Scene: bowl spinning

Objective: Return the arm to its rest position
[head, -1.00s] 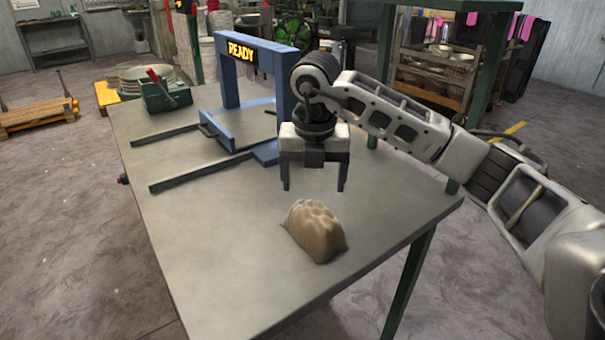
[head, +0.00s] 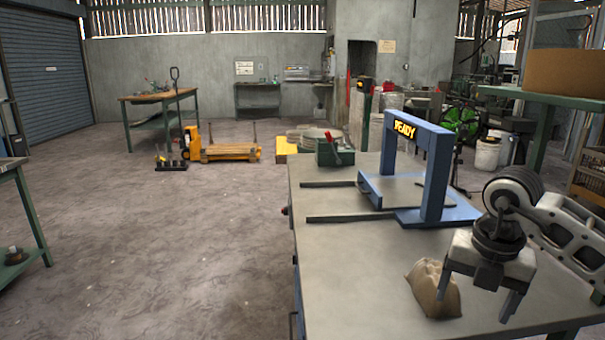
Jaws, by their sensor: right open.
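My right arm (head: 575,232) comes in from the right edge. My right gripper (head: 477,297) is open and points down, with its two fingers apart. A tan lumpy sack (head: 430,287) sits on the metal table (head: 350,273), partly behind the left finger in the picture. I cannot tell whether the finger touches it; nothing shows held between the fingers. My left gripper is not in view.
A blue frame (head: 437,170) with a "READY" sign stands on the table, with two dark rails (head: 350,217) to its left. A green box (head: 335,152) with a red handle is at the table's far end. Open floor (head: 150,240) lies left of the table.

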